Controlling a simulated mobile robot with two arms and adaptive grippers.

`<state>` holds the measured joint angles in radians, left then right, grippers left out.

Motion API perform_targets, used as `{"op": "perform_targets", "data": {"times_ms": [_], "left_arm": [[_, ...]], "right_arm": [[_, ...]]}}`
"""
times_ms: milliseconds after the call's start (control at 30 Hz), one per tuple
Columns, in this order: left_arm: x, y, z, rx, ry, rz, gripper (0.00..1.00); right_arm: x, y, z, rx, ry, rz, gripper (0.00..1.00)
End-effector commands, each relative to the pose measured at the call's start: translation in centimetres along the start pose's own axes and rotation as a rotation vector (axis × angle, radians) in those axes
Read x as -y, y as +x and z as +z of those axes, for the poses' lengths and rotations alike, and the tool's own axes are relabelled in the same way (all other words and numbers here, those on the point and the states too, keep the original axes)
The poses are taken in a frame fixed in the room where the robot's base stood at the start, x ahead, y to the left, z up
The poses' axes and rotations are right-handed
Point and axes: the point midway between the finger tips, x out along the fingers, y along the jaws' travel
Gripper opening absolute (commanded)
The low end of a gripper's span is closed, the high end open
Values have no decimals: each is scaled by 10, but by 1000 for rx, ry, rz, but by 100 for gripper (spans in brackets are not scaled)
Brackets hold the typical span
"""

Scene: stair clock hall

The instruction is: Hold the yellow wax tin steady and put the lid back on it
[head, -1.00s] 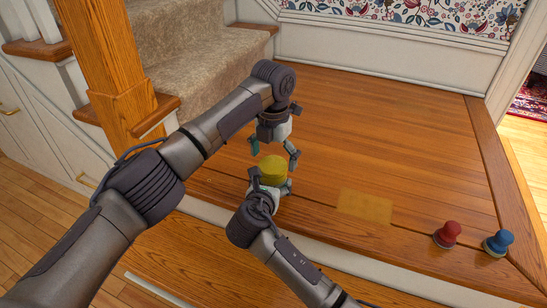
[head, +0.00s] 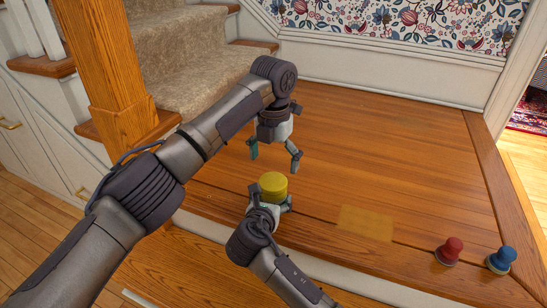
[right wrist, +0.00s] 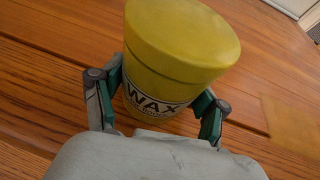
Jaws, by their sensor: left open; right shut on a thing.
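The yellow wax tin (head: 271,196) stands upright on the wooden landing, its WAX label showing in the right wrist view (right wrist: 155,98). The yellow lid (head: 274,181) sits on top of the tin; in the right wrist view the lid (right wrist: 182,38) covers the mouth, with a seam below its rim. My right gripper (right wrist: 162,97) is shut on the tin's body, one finger on each side below the lid. My left gripper (head: 275,165) is open and empty just above the lid, apart from it, fingers pointing down. The tin's far side is hidden.
A pale yellow patch (head: 366,223) lies on the boards right of the tin. A red knob-shaped object (head: 449,251) and a blue one (head: 501,259) stand near the right front edge. Carpeted stairs (head: 185,55) and a wooden post (head: 105,70) are at left. The boards behind are clear.

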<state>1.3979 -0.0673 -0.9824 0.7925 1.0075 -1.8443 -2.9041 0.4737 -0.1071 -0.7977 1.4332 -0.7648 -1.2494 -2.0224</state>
Motion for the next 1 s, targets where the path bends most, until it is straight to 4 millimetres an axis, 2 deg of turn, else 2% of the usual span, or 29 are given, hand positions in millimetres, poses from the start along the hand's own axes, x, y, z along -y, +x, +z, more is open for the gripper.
{"op": "perform_targets", "data": {"times_ms": [167,1000], "left_arm": [[0,-2,0,0,-279,1,100],[0,-17,-1,2,-2320,2,100]], "right_arm": [[0,0,-1,-1,-1,-1,0],[0,0,-1,-1,-1,-1,0]]}}
